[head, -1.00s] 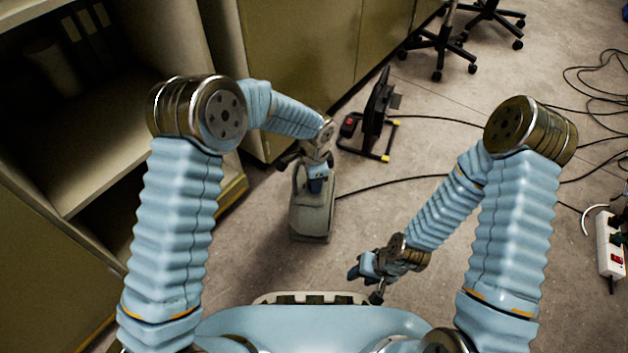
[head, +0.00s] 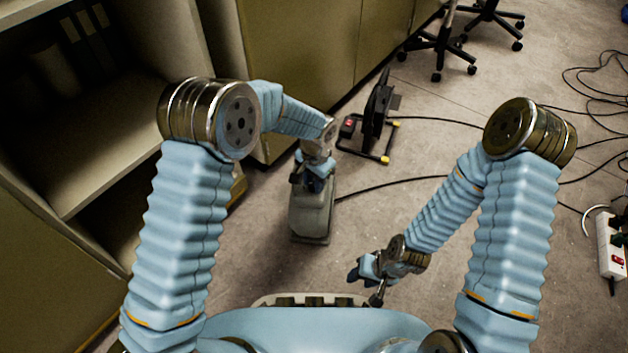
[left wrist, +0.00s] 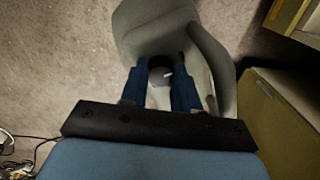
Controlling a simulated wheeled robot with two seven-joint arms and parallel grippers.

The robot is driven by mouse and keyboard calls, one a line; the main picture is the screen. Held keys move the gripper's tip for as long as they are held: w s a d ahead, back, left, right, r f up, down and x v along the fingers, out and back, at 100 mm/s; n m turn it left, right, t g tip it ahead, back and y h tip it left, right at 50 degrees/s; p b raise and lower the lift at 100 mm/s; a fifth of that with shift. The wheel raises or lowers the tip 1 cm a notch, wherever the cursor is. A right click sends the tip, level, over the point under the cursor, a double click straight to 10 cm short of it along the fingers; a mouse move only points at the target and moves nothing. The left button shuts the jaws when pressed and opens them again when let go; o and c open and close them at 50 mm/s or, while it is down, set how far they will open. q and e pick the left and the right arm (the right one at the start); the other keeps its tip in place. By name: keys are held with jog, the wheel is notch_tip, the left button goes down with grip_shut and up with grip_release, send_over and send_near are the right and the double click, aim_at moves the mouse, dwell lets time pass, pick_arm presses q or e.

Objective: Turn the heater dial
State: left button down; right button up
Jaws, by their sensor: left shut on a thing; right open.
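The heater (head: 312,220) is a grey-green box standing on the floor in front of me, with a black cable at its right. In the left wrist view its grey casing (left wrist: 145,30) and a curved handle-like part show from above. The dark dial (left wrist: 160,73) with a pale mark sits between the blue fingers of my left gripper (left wrist: 161,88). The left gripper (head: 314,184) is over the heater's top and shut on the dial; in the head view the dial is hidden. My right gripper (head: 367,284) is open and empty, low and right of the heater.
A cable reel (head: 376,115) on a stand is behind the heater. Cabinets (head: 300,60) line the left and back. A power strip (head: 611,245), loose cables and office chairs (head: 440,45) are at the right and back. Floor between the heater and right arm is mostly clear.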

dwell(0.4)
pick_arm(q)
jog(key=c, duration=0.8)
grip_release()
